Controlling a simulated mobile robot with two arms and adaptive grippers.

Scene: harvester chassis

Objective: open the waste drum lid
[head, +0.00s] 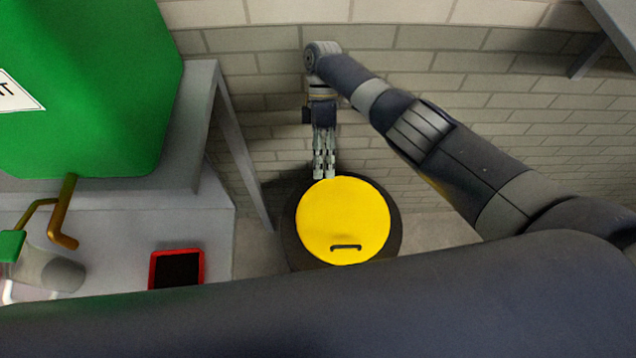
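The waste drum (292,243) is dark and round and stands on the floor near the brick wall. Its round yellow lid (342,212) lies on top and looks closed, with a small dark handle (346,247) on the side nearer me. My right gripper (324,176) points down at the far edge of the lid. Its fingers look close together with nothing visible between them; I cannot tell whether they touch the lid. My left gripper is not in view; a large dark arm link of mine crosses the bottom of the picture.
A grey bench (205,225) on the left carries a large green container (95,85) with a brown spout. A red-framed dark tray (176,268) lies on its near part. A brick wall (450,100) stands behind the drum. A grey table edge (612,28) shows at upper right.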

